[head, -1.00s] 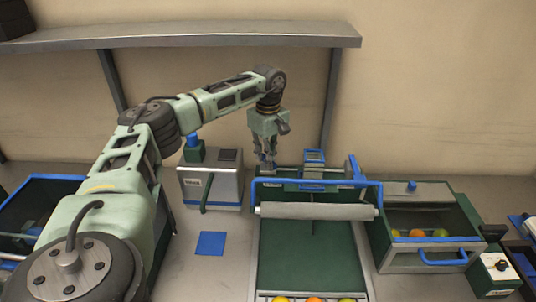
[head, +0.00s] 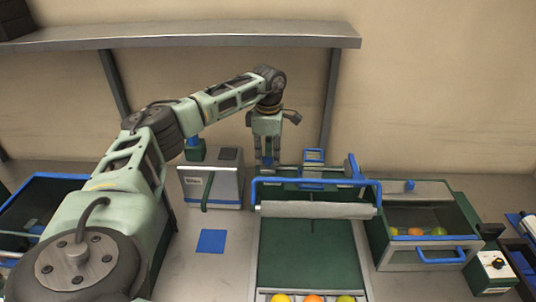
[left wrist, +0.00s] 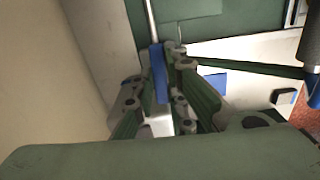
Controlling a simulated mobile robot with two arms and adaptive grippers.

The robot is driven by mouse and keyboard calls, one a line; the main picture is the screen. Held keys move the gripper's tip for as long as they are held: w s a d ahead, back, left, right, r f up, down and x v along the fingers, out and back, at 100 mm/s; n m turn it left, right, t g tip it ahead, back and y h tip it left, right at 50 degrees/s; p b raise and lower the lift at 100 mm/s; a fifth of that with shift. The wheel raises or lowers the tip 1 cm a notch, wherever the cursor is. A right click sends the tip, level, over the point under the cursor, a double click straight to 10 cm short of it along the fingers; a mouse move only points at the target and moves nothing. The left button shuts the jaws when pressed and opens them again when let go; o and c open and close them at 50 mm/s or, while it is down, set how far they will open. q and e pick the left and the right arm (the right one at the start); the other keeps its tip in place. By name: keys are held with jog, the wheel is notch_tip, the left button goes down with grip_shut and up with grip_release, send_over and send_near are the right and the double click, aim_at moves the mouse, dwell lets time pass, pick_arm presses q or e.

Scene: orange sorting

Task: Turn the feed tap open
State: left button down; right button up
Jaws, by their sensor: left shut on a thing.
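My left gripper (head: 267,162) points down at the back left corner of the green feed chute (head: 308,245). In the left wrist view its fingers (left wrist: 160,108) are shut on a flat blue handle (left wrist: 158,72), which I take to be the feed tap's. A thin grey rod runs on from the handle. In the head view the gripper hides the handle, so I cannot tell how far the tap is turned. My right gripper is not in view.
A grey roller (head: 315,210) under a blue bar crosses the chute. Several fruits lie at its front edge. A crate with fruit (head: 420,254) stands right. A grey box (head: 222,187) and a blue square (head: 211,241) are left. A shelf (head: 190,35) hangs behind.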

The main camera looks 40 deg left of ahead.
aim_at(269, 158)
pick_arm(q)
jog(key=shift+w+r+n, duration=0.1)
jog(key=shift+r+n, duration=0.05)
jog(key=shift+n, duration=0.25)
jog(key=c, duration=1.8)
grip_release()
jog(key=shift+o, duration=0.2)
notch_tip(269, 158, up, 12)
